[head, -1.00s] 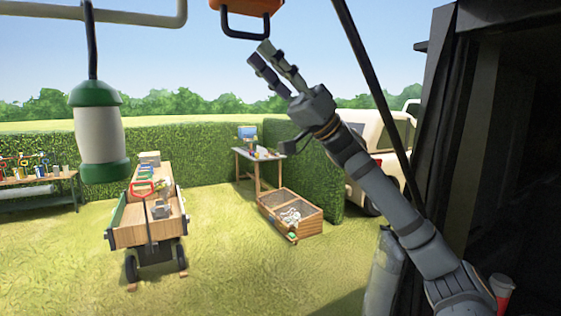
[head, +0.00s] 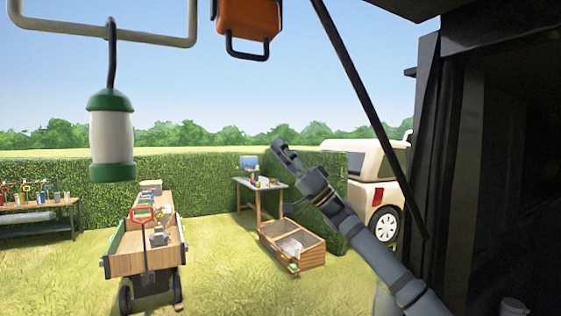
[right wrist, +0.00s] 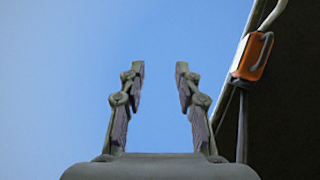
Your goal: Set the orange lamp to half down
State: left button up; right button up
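The orange lamp (head: 250,22) hangs at the top of the head view, with a dark U-shaped handle (head: 247,52) at its lower end. The lamp also shows at the upper right of the right wrist view (right wrist: 252,55). My right gripper (head: 279,148) is below the lamp and a little to its right in the head view, clear of it. In the right wrist view its two fingers (right wrist: 159,85) are spread apart with only sky between them. My left gripper is not in view.
A green and white lamp (head: 112,137) hangs from a grey rail (head: 95,42) at the left. A dark strut (head: 365,110) slants down at the right, beside a dark structure (head: 455,150). A wooden cart (head: 140,262), a hedge (head: 200,185) and a white vehicle (head: 370,185) stand farther off.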

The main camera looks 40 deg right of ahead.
jog(key=shift+w+d+f+m+t+h, duration=0.15)
jog(key=shift+w+d+f+m+h, duration=0.15)
jog(key=shift+f+h, duration=0.2)
jog(key=shift+w+d+f+m+t+h, duration=0.15)
jog(key=shift+w+f+m+t+h, duration=0.05)
jog(key=shift+w+f+m+h, duration=0.2)
jog(key=shift+w+d+f+m+t+h, duration=0.15)
jog(key=shift+w+d+f+m+h, duration=0.1)
jog(key=shift+f+h, duration=0.3)
